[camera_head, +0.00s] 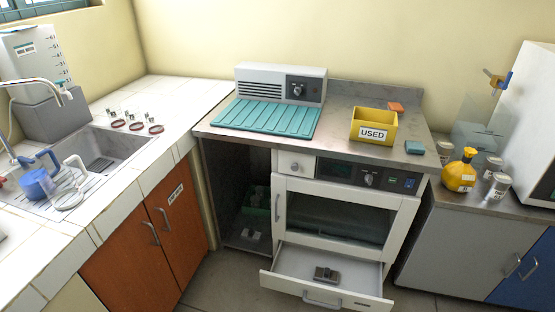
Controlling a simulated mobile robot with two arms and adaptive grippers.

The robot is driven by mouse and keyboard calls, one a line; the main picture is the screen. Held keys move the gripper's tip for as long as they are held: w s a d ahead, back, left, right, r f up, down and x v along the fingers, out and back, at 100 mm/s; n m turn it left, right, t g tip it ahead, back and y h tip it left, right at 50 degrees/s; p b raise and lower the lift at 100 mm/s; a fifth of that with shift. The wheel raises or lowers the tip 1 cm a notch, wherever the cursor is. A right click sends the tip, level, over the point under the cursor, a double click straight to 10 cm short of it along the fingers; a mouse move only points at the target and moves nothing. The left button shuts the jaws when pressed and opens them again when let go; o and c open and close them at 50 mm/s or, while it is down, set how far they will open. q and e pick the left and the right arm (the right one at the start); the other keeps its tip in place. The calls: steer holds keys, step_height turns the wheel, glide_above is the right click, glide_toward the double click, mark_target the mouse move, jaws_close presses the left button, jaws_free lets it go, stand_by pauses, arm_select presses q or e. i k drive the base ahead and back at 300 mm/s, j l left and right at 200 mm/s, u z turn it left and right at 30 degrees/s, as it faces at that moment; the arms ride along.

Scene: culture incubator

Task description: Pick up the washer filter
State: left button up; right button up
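I cannot tell for certain which thing is the washer filter. A small dark grey, block-like object (326,274) lies on the floor of the open bottom drawer (290,260) of the white incubator. By the sink at the left, a blue cup-like piece (37,184) and a round pale piece with a white handle (70,198) sit on the ribbed drainer. Neither of my grippers is in view.
The incubator (345,209) has a glass door above the open drawer. On the counter above are a teal ribbed mat (266,117), a grey-white unit (281,84) and a yellow "USED" box (374,126). A yellow flask (459,171) stands at the right. Small red-rimmed items stand behind the sink (108,148).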

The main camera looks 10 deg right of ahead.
mark_target(327, 275)
steer(key=z, duration=0.95)
